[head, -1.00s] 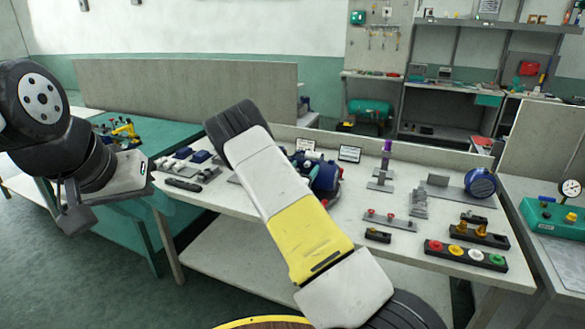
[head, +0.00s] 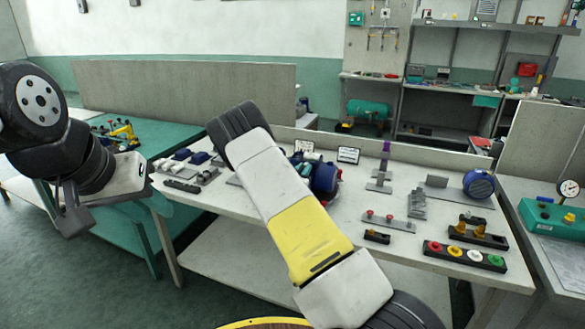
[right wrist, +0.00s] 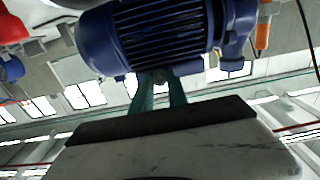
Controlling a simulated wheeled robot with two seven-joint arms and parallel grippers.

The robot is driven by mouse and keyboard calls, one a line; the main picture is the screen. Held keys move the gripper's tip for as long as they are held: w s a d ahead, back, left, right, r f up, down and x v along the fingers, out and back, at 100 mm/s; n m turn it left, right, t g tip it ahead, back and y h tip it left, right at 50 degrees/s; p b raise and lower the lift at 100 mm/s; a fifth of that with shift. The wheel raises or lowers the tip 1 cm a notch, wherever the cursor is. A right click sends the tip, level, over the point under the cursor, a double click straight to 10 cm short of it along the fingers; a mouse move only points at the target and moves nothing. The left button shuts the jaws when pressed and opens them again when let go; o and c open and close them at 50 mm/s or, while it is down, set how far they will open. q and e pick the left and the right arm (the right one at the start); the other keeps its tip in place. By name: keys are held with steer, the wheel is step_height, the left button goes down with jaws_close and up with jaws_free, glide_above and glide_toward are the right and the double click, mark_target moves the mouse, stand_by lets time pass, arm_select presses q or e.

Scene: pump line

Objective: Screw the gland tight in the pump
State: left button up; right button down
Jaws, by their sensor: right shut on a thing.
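The blue pump (head: 323,177) stands on the white bench, partly hidden behind my right arm. In the right wrist view its ribbed blue body (right wrist: 160,32) fills the top. My right gripper (right wrist: 158,80) points at the pump's underside as pictured, with its two greenish fingers close together. It is shut on a small grey round part, apparently the gland (right wrist: 160,76), mostly hidden between the fingertips at the pump. In the head view my right gripper is hidden behind the arm. My left gripper (head: 100,200) is at the left, away from the pump; its finger gap is unclear.
The bench (head: 225,203) holds grey fixtures, a second blue motor (head: 479,184) and a black strip with coloured caps (head: 465,255). Two small signs stand behind the pump. A green unit with a gauge (head: 555,217) is at the right. A teal table (head: 150,150) is at the left.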

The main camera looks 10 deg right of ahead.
steer(key=c, duration=1.3)
jaws_free()
steer(key=n, duration=0.3)
steer(key=shift+n, duration=0.4)
steer(key=n, duration=0.3)
